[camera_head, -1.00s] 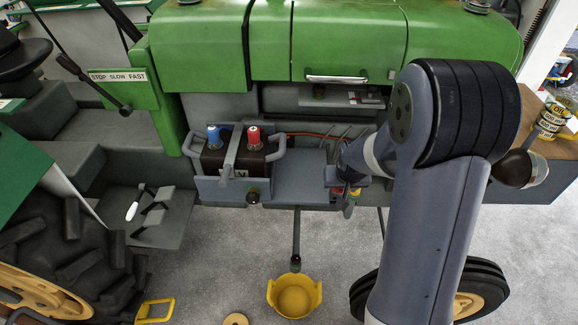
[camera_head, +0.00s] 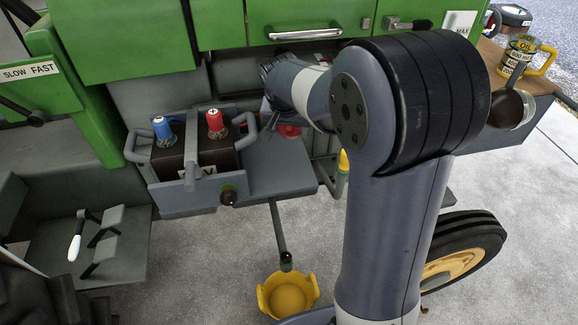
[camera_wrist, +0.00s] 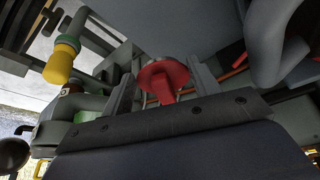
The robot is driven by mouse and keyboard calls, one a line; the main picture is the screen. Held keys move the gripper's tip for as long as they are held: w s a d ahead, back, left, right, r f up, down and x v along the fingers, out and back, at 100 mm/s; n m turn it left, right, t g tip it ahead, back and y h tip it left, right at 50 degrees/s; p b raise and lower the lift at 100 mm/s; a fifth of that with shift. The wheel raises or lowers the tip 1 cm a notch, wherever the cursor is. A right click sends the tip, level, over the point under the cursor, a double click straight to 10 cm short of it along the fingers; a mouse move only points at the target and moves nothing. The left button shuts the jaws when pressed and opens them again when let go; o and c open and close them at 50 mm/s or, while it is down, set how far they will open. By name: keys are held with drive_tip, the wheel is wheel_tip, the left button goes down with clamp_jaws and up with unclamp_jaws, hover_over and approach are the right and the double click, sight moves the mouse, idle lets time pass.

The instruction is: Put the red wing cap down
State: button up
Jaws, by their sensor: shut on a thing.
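The red wing cap (camera_wrist: 165,76) shows in the wrist view between the two fingers of my gripper (camera_wrist: 160,88). My gripper is shut on it. In the head view a bit of the red cap (camera_head: 289,131) shows just below my gripper (camera_head: 278,112), partly hidden by my arm. It is over or near the back of the grey shelf (camera_head: 278,168), right of the battery. I cannot tell whether the cap touches the shelf.
The battery (camera_head: 196,160) with a blue terminal (camera_head: 162,128) and a red terminal (camera_head: 215,123) stands left of my gripper. The green hood (camera_head: 300,18) is above. A yellow bowl (camera_head: 288,294) is below. The oil can (camera_head: 517,58) stands at the right.

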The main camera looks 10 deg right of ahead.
wheel_tip(320, 180, down, 10)
drive_tip(key=shift+r+b, duration=0.15)
drive_tip(key=shift+b, duration=0.3)
drive_tip(key=o, duration=1.5)
drive_tip(key=shift+a+r, duration=0.1)
drive_tip(key=shift+r, duration=0.25)
drive_tip(key=shift+s+a+r, duration=0.2)
drive_tip(key=shift+s+r, duration=0.2)
drive_tip(key=shift+r, duration=0.2)
drive_tip(key=shift+s+a+r, duration=0.15)
drive_tip(key=shift+s+r, duration=0.25)
drive_tip(key=shift+r, duration=0.15)
drive_tip(key=s+a+b, duration=0.1)
drive_tip(key=s+a, duration=0.3)
drive_tip(key=s, duration=0.6)
drive_tip(key=shift+s+a, duration=0.15)
drive_tip(key=shift+s, duration=0.1)
drive_tip(key=shift+f, duration=0.1)
